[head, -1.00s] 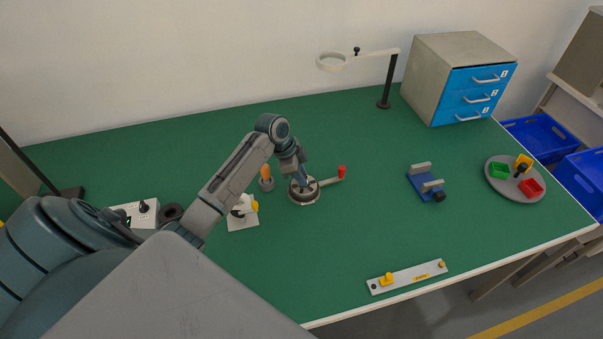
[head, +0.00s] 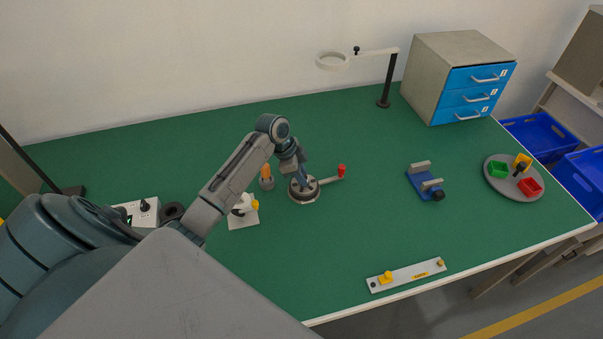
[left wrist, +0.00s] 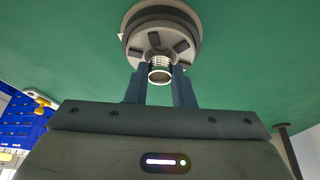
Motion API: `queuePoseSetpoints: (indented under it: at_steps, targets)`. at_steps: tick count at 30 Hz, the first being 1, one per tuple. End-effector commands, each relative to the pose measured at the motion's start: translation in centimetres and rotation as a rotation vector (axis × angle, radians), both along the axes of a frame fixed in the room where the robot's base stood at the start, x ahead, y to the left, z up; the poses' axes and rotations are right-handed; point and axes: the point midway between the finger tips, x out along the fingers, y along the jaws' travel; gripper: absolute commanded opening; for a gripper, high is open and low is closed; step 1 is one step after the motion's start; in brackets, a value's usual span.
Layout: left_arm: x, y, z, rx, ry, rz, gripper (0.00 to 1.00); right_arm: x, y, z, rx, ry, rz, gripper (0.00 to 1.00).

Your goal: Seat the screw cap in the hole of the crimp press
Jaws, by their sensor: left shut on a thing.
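The crimp press (head: 304,196) is a round grey base with a side lever ending in a red knob, on the green bench in the head view. My left gripper (head: 301,181) points down over it and covers its middle. In the left wrist view, the gripper (left wrist: 160,84) is shut on the shiny threaded screw cap (left wrist: 160,71). The cap is right at the centre of the press's round face (left wrist: 157,27). I cannot tell whether it is inside the hole or just above it. In the head view the cap is hidden. My right gripper is not in view.
Left of the press stand an orange-topped holder (head: 266,178) and a white plate fixture (head: 243,218). A blue fixture (head: 424,184) and a round tray (head: 515,190) with coloured bins are to the right. A grey strip (head: 407,275) lies near the front edge. Bench between them is clear.

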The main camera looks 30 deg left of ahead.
Motion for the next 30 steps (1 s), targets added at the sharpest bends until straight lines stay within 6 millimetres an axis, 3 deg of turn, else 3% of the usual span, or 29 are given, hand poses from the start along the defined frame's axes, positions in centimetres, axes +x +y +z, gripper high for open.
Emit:
queuePoseSetpoints:
  at_steps: [30]
  targets:
    - [-0.01, -0.02, -0.81, 0.0, 0.0, 0.0, 0.01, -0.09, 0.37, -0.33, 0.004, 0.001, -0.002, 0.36]
